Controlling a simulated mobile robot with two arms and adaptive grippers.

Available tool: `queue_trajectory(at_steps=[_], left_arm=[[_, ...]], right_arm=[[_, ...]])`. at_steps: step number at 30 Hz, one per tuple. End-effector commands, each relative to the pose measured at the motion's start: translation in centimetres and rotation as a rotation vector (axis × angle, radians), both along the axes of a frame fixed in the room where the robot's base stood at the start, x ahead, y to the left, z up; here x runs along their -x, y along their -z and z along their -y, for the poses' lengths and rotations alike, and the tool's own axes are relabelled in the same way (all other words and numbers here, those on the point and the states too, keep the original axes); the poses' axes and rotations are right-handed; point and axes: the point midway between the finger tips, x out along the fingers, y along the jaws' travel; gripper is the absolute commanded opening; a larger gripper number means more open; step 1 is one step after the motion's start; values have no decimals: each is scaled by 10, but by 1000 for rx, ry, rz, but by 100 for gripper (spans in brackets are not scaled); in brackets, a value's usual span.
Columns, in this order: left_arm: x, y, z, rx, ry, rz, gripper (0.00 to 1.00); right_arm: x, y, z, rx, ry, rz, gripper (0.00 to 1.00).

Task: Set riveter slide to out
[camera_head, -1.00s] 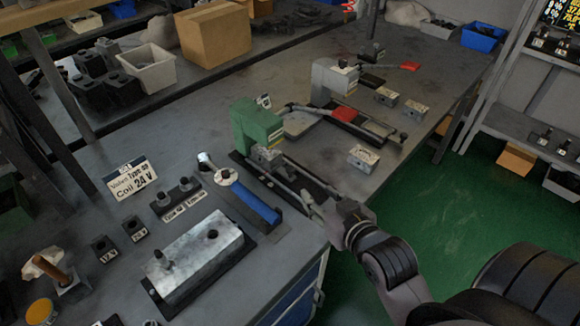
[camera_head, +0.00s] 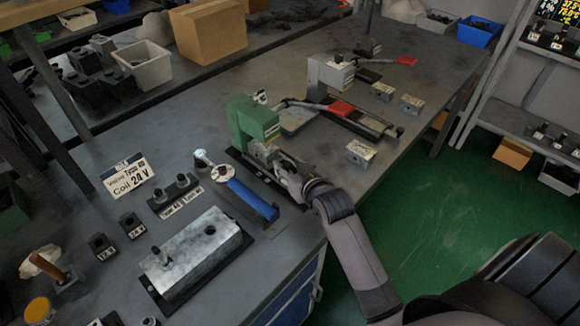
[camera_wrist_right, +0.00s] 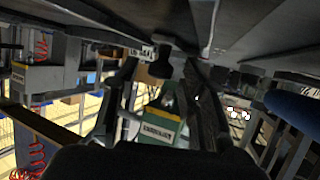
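A green bench machine (camera_head: 252,120) with a grey lower block stands mid-bench in the head view; it seems to be the riveter, but its label is too small to read. My right gripper (camera_head: 279,164) is at the near right side of this machine, by its grey block and slide area. It hides that part, so I cannot tell the slide's position or whether there is contact. In the right wrist view the two dark fingers stand apart, with the green machine (camera_wrist_right: 161,127) showing between them. My left gripper is not in view.
A blue-handled tool (camera_head: 252,199) and a metal block (camera_head: 195,250) lie in front of the machine. A grey machine (camera_head: 328,76) with a red-handled lever stands behind. A small labelled block (camera_head: 360,152) sits to the right. The bench edge drops to green floor.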

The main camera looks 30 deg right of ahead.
Motion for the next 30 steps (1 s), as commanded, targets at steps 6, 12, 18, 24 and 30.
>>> queue_trajectory(at_steps=[6, 12, 18, 24, 30], left_arm=[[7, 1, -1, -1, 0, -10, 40], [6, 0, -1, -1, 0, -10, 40], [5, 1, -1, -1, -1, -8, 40], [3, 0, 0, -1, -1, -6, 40], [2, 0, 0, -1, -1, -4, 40]], right_arm=[[0, 0, 0, 0, 0, 0, 39], [0, 0, 0, 0, 0, 0, 27], [0, 0, 0, 0, 0, 0, 13], [0, 0, 0, 0, 0, 0, 0], [0, 0, 0, 0, 0, 0, 0]])
